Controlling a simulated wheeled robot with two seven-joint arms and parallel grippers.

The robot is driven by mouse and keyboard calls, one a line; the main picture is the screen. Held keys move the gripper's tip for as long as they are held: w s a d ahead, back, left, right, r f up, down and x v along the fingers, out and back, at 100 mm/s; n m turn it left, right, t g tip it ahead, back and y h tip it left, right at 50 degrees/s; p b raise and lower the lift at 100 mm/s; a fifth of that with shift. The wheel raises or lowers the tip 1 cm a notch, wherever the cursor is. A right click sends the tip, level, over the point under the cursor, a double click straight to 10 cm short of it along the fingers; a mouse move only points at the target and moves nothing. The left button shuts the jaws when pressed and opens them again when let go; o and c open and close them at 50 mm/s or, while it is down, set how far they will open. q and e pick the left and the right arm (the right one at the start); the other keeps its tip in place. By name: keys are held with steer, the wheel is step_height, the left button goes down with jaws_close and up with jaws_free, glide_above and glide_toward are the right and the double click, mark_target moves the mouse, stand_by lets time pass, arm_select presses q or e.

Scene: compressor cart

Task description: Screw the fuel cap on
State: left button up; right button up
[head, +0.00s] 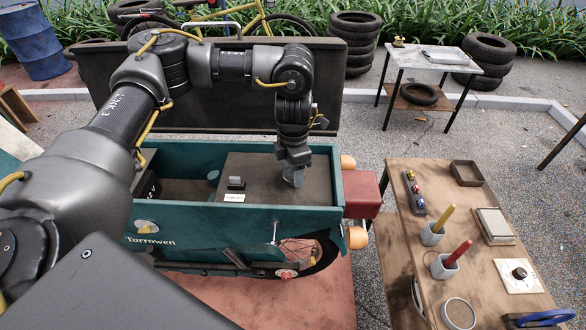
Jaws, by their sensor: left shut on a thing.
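My left gripper (293,177) points down over the dark top panel (262,165) inside the teal cart, towards its right end. It is shut on a small grey round piece, which looks like the fuel cap (290,182). The fingers cover much of the cap, and the filler neck under it is hidden. I cannot tell whether the cap touches a neck or is level on it. My right gripper is not in view.
A small dark block (237,183) with a white label stands left of the gripper. The cart's raised dark lid (205,115) is behind the arm. A wooden table (430,230) at right holds cups, trays and a black knob on a white plate (519,273).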

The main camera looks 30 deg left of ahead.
arm_select(q)
steer(key=shift+m, duration=0.9)
steer(key=shift+m, duration=1.6)
steer(key=m, duration=0.3)
steer(key=shift+r+b, duration=0.1)
steer(key=shift+b, duration=0.25)
steer(key=shift+m, duration=0.3)
steer(key=m, duration=0.2)
steer(key=shift+m, duration=0.4)
